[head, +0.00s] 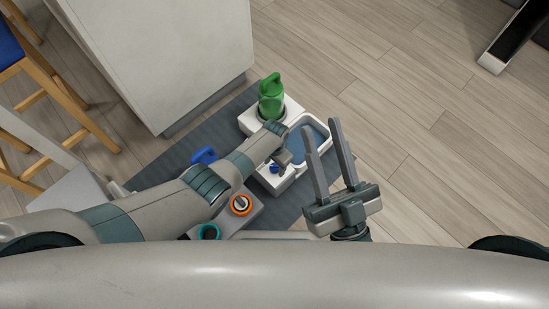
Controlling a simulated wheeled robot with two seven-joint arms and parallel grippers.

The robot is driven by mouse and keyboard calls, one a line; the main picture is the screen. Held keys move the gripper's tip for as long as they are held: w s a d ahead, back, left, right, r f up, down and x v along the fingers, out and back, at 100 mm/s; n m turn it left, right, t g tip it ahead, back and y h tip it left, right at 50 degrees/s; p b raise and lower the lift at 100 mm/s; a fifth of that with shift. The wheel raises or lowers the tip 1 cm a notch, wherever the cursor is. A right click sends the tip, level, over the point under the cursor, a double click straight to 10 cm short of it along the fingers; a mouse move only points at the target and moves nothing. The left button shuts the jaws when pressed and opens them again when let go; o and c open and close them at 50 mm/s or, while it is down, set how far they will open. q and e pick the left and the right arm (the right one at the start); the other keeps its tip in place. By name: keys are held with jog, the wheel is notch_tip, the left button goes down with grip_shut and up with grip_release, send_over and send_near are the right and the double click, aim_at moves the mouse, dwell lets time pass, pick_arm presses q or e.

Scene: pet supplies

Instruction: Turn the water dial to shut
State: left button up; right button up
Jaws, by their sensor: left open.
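A white water unit (262,178) stands on the dark mat, with a basin of blue water (306,138) at its upper right. A small blue dial (275,169) sits on its near part and looks like the water dial. My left gripper (283,160) points down right over or beside this dial and is open. The wrist hides part of it, so I cannot tell whether the fingers touch the dial or which way the dial is turned. My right gripper (328,142) is open and empty, raised to the right of the basin with its fingers pointing up the picture.
A green bottle (271,98) stands on a white base behind the basin. An orange ring (241,205) and a teal ring (209,232) sit on a grey block nearer me. A blue object (205,155) is left of my arm.

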aim_at(275, 166)
pick_arm(q)
jog(key=shift+r, duration=0.1)
pick_arm(e)
jog(key=shift+w, duration=0.1)
